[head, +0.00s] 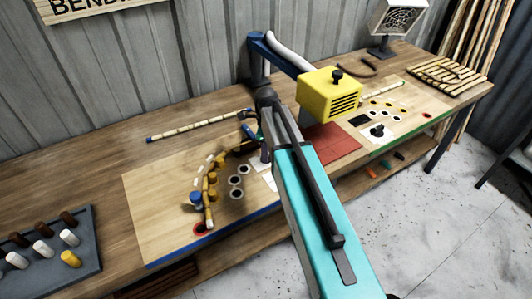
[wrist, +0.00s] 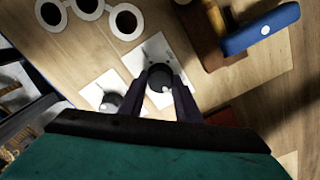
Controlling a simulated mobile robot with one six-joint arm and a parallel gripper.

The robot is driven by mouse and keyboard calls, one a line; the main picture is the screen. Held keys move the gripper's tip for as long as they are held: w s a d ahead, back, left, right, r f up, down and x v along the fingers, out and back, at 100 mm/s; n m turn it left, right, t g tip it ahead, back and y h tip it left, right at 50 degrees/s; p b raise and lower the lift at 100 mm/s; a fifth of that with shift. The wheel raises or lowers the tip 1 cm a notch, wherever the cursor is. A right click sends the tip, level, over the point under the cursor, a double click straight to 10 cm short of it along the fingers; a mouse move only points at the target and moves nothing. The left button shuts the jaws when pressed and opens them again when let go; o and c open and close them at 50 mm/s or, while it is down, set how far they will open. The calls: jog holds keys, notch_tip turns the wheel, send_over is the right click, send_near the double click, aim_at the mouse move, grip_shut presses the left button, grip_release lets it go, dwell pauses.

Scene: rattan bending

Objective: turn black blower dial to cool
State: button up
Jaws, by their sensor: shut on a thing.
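In the wrist view a round black dial (wrist: 159,74) with a pale mark on its lower edge sits on a white plate (wrist: 135,58). My gripper (wrist: 162,82) is shut on this dial, one dark finger at each side. A second, smaller black knob (wrist: 111,101) stands on another white plate to the left, apart from my fingers. In the head view my arm hides the gripped dial; only part of a white plate (head: 270,181) shows beside it. Any lettering around the dial is too small to read.
A yellow vented box (head: 329,94) with a black knob hangs on a blue arm above the bench. A bent rattan piece (head: 208,199) lies among pegs to the left. A blue part (wrist: 262,30) is close to the gripper's right. Another black dial (head: 378,130) sits on the right board.

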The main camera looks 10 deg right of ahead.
jog(key=n+b, duration=0.1)
jog(key=n, duration=0.3)
jog(key=shift+n, duration=0.3)
jog(key=n, duration=0.4)
jog(key=shift+a+b, duration=0.1)
jog(key=shift+b, duration=0.3)
jog(key=n, duration=0.4)
jog(key=shift+n, duration=0.4)
jog(key=n+b, duration=0.1)
jog(key=n, duration=0.7)
jog(key=shift+n, duration=0.4)
jog(key=n, duration=0.4)
jog(key=shift+n, duration=0.3)
jog(key=n, duration=0.4)
jog(key=shift+b, duration=0.3)
jog(key=shift+n, duration=2.1)
